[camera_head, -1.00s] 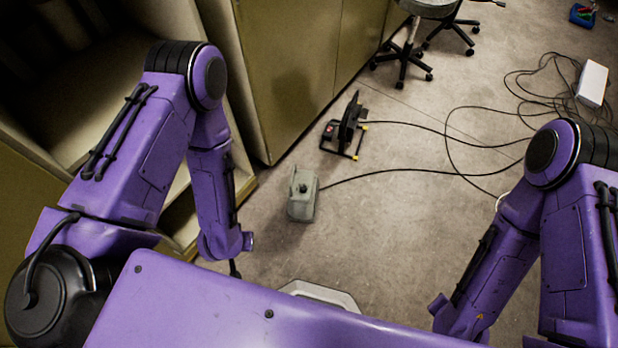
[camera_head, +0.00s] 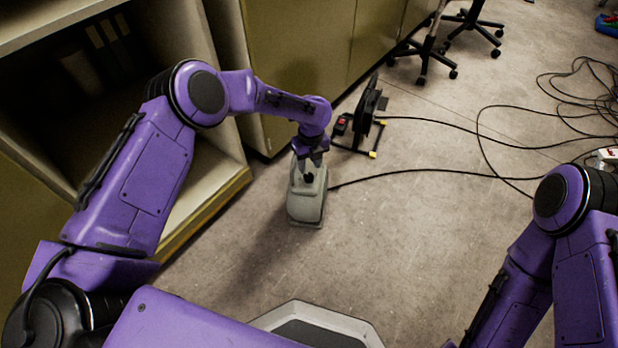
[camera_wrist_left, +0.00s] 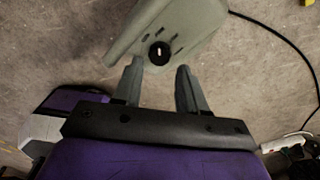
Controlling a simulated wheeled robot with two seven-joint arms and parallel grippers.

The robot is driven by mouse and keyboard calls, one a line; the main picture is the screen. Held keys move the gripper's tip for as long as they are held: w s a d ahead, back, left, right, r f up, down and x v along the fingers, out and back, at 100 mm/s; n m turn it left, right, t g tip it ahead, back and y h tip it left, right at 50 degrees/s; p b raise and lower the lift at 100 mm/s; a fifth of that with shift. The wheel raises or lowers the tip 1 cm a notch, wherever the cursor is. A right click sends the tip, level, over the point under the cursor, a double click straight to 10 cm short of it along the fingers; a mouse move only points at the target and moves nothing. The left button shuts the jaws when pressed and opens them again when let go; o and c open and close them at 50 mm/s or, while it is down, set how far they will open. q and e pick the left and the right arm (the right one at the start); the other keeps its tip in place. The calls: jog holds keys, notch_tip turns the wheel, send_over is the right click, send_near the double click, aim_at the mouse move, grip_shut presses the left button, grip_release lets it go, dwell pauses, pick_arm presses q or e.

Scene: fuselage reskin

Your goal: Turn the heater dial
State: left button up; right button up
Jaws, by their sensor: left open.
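The heater (camera_head: 307,204) is a small grey-green box on the floor, in the middle of the head view. Its dial (camera_wrist_left: 159,54) is a round black knob with a pale mark, seen in the left wrist view on the heater's body (camera_wrist_left: 180,25). My left gripper (camera_head: 312,158) is over the heater's far end in the head view. In the left wrist view its two fingers (camera_wrist_left: 160,75) are open, with the dial just beyond and between their tips. No contact with the dial shows. My right arm shows at the right, but its gripper is out of view.
A black cable reel (camera_head: 367,110) stands on the floor behind the heater, and a cable runs right from the heater. Open shelving (camera_head: 200,190) and cabinets (camera_head: 295,60) line the left. Floor to the heater's right is mostly clear.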

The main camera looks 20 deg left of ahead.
aim_at(309, 175)
pick_arm(q)
notch_tip(309, 175, down, 5)
jog(key=shift+r+b, duration=0.1)
jog(key=shift+b, duration=0.55)
grip_shut()
pick_arm(e)
jog(key=shift+f, duration=0.9)
pick_arm(q)
jog(key=shift+n, duration=0.3)
pick_arm(e)
jog(key=shift+r, duration=0.2)
pick_arm(q)
jog(key=n+p, duration=0.1)
jog(key=n, duration=0.1)
jog(key=shift+s+r+n+p, duration=0.1)
jog(key=shift+n+p, duration=0.2)
jog(key=n+p, duration=0.1)
jog(key=n, duration=0.4)
jog(key=shift+n, duration=0.3)
pick_arm(e)
notch_tip(309, 175, up, 2)
